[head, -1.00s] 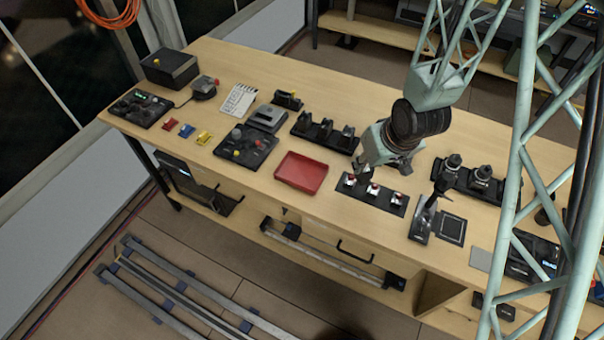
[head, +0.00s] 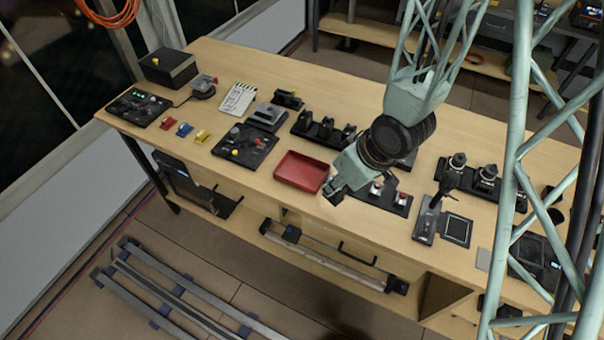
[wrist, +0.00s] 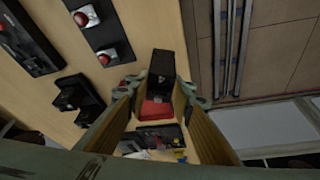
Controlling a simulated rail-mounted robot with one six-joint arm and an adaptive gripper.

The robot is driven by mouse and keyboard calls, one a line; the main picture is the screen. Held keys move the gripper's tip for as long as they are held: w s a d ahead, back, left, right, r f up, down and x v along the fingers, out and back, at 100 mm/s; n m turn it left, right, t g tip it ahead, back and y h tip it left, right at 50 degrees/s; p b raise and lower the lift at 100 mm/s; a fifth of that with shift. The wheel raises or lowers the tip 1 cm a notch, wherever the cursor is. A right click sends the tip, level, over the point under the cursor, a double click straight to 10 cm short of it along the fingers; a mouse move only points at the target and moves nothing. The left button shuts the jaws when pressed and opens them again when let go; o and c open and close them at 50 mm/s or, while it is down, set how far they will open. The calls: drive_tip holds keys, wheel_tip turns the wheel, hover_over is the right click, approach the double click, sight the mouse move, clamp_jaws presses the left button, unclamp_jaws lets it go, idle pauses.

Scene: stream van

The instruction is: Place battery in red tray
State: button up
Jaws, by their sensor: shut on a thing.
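The red tray (head: 301,172) lies on the bench near its front edge and looks empty; it also shows in the wrist view (wrist: 156,110), beyond the fingertips. My gripper (head: 335,190) is beside the tray's right end, above the bench. In the wrist view my gripper (wrist: 160,85) is shut on a dark block, which I take to be the battery (wrist: 162,66). Its near end sits between the fingertips, and part of the tray shows behind it. In the head view the fingers largely hide the battery.
A black strip with red-topped white buttons (head: 376,188) lies right of the tray, partly under my arm. A black rack with several upright pieces (head: 325,130) stands behind the tray. A black control panel (head: 245,145) is left of it.

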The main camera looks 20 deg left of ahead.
drive_tip(key=shift+w+a+r+p, duration=0.1)
drive_tip(key=shift+w+a+p, duration=0.15)
drive_tip(key=shift+p, duration=0.35)
drive_tip(key=shift+w+a+p, duration=0.15)
drive_tip(key=shift+a+p, duration=0.05)
drive_tip(key=shift+p, duration=0.35)
drive_tip(key=shift+w+a+p, duration=0.45)
drive_tip(key=shift+a+p, duration=0.1)
drive_tip(key=shift+p, duration=0.7)
drive_tip(key=w+a+f+p, duration=0.1)
drive_tip(key=w+a+p, duration=0.2)
drive_tip(key=w+a, duration=0.5)
drive_tip(key=shift+w+a+f, duration=0.35)
drive_tip(key=shift+a, duration=0.8)
drive_tip(key=shift+f, duration=0.15)
drive_tip(key=shift+f+p, duration=0.3)
drive_tip(key=shift+f, duration=1.3)
drive_tip(key=shift+f, duration=0.15)
